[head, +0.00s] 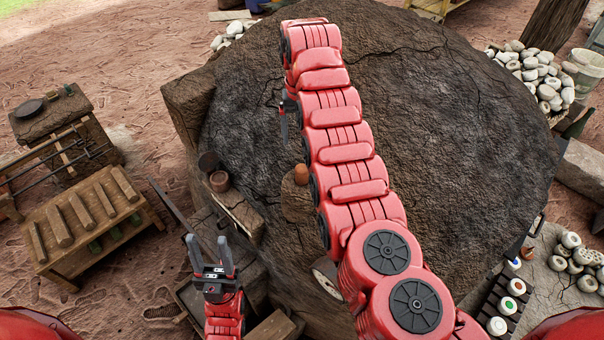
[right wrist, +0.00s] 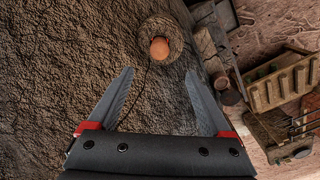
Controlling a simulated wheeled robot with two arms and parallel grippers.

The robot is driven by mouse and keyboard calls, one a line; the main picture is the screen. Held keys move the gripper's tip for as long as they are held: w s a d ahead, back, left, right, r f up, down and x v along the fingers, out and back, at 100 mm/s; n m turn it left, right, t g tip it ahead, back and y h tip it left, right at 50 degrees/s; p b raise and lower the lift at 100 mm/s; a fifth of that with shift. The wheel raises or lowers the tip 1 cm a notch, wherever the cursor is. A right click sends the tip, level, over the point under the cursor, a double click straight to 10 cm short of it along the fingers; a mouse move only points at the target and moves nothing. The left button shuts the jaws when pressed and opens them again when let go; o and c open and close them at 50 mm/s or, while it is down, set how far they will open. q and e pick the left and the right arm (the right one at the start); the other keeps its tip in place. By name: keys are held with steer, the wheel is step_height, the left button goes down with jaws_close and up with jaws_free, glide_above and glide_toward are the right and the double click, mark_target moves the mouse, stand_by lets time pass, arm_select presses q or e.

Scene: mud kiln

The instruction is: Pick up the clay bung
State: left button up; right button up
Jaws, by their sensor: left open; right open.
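The clay bung (right wrist: 159,48) is a small, rounded orange-brown piece in the right wrist view. It sits in a round, raised collar (right wrist: 171,32) on the rough brown kiln (head: 420,100). In the head view the bung (head: 301,174) shows just left of my right arm. My right gripper (right wrist: 159,98) is open and empty, with the bung apart from it, ahead of and between its fingertips. In the head view a finger of my right gripper (head: 284,117) shows beside the arm; the rest is hidden. My left gripper (head: 209,253) is open and empty at lower left, pointing up.
A terracotta pot (head: 219,182) and a dark disc (head: 208,161) stand at the kiln's left. A wooden bench (head: 85,220) with several bars is further left. A dark rack (head: 506,300) with jars stands at lower right.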

mark_target(302, 167)
steer(key=f, duration=0.3)
steer(key=shift+w+d+f, duration=0.15)
steer(key=shift+d+f, duration=0.05)
steer(key=shift+f, duration=0.2)
step_height(302, 167, down, 4)
steer(key=b, duration=0.3)
steer(key=shift+a+f+p, duration=0.15)
steer(key=shift+f+p, duration=0.35)
steer(key=shift+p, duration=0.15)
steer(key=shift+f+p, duration=0.25)
steer(key=shift+p, duration=0.05)
step_height(302, 167, down, 4)
steer(key=p, duration=0.2)
steer(key=shift+f+p, duration=0.25)
steer(key=shift+p, duration=0.15)
steer(key=shift+f, duration=0.25)
jaws_close()
